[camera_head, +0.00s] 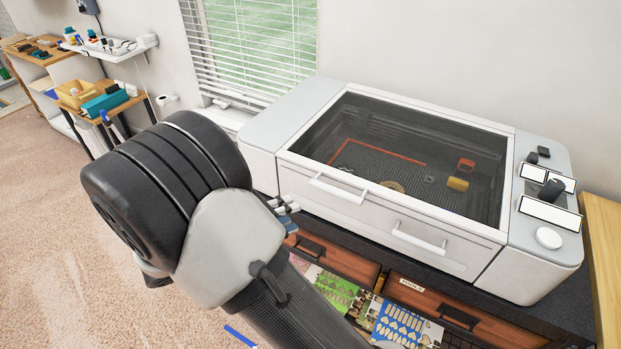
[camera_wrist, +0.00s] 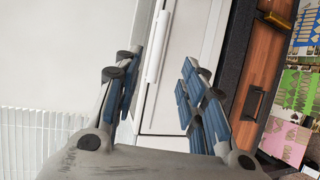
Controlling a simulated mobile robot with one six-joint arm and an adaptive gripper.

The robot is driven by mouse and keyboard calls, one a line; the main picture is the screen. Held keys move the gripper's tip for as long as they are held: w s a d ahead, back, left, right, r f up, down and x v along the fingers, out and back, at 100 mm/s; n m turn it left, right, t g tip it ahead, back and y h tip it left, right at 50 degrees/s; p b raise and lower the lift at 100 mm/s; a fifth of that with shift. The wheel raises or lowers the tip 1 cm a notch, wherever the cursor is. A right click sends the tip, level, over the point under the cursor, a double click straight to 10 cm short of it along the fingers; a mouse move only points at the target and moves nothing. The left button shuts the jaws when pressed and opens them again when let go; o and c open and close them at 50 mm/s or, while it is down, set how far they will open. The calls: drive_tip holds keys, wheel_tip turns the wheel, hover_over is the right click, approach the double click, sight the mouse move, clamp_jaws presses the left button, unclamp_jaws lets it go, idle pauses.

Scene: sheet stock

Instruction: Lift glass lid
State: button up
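The glass lid (camera_head: 400,150) is a dark pane in a white frame on top of a white and grey machine. It lies shut. The machine's front has two white bar handles, a left handle (camera_head: 338,188) and a right handle (camera_head: 419,240). My gripper (camera_head: 287,205) is mostly hidden behind my arm in the head view, left of the left handle. In the wrist view my gripper (camera_wrist: 162,75) is open with blue-padded fingers. One white handle (camera_wrist: 158,46) shows between the fingers, nearer the left one, with nothing gripped.
Below the machine are wooden drawers (camera_head: 428,300) and colourful printed sheets (camera_head: 340,290). A wall and window blinds (camera_head: 250,50) stand behind. Carpet (camera_head: 50,220) is open at left.

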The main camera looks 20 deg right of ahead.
sight(335, 194)
drive_tip(key=shift+t, duration=0.3)
drive_tip(key=b+x, duration=0.1)
drive_tip(key=x, duration=0.7)
drive_tip(key=b+x, duration=0.1)
drive_tip(key=x, duration=0.8)
drive_tip(key=shift+w+a+f, duration=0.15)
drive_tip(key=shift+w+f, duration=0.05)
drive_tip(key=shift+w, duration=0.05)
drive_tip(key=shift+c, duration=0.2)
clamp_jaws()
